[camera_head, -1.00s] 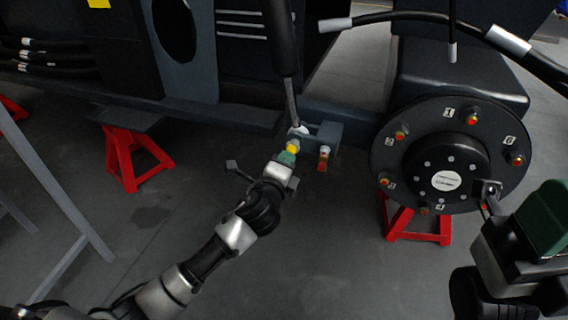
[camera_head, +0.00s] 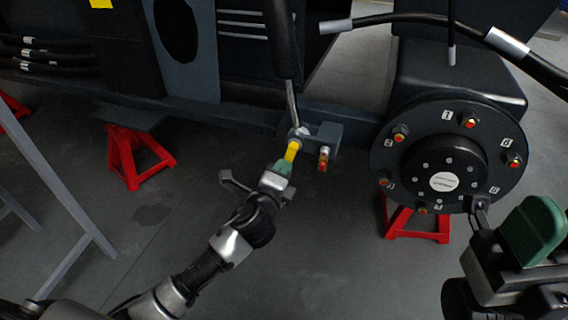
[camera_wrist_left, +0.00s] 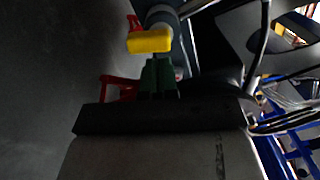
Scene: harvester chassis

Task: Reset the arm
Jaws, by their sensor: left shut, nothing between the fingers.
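My left gripper (camera_head: 283,165) has green fingers, shut with nothing between them. It is just below a yellow part (camera_head: 292,151) at the lower end of a dark cylinder (camera_head: 283,40) with a thin rod, beside a grey bracket (camera_head: 328,134). In the left wrist view, the green fingers (camera_wrist_left: 158,76) point at the yellow part (camera_wrist_left: 150,40), which lies crosswise just beyond their tips. I cannot tell whether they touch. My right gripper (camera_head: 535,232) shows in part at the right edge with a green piece; its jaws cannot be made out.
A round dark hub (camera_head: 447,180) with several red-tipped studs and number labels is at right, close to my right arm. Red stands (camera_head: 132,155) are under the chassis. A grey frame (camera_head: 60,190) is at left. The floor in the lower middle is clear.

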